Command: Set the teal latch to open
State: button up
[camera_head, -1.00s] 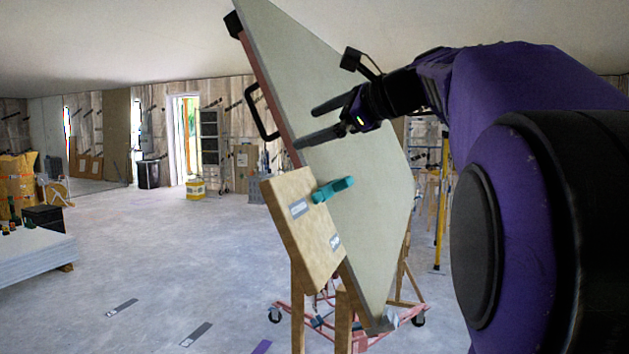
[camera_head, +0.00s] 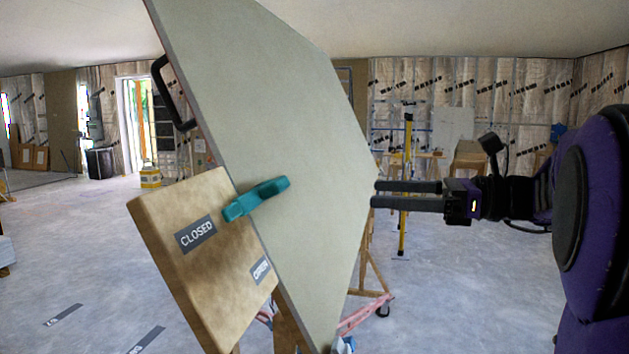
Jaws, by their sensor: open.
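The teal latch (camera_head: 256,199) is mounted at the top right edge of a wooden board (camera_head: 190,270). It points up and to the right, across the face of the large grey-green panel (camera_head: 275,120). The board has a CLOSED label (camera_head: 196,235) near the latch's left end and a second label (camera_head: 260,270), which appears to read OPEN, lower right. My gripper (camera_head: 376,194) is at the right, beyond the latch and apart from it. Its two dark fingers are parallel with a gap between them, pointing left at the panel's right edge. Nothing is between them.
A black handle (camera_head: 168,95) sticks out from the panel's left edge. The floor on the left is mostly clear.

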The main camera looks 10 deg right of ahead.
aim_at(285, 187)
jog(key=x, duration=1.7)
jog(key=shift+s+r+b, duration=0.15)
jog(key=shift+b, duration=0.2)
grip_shut()
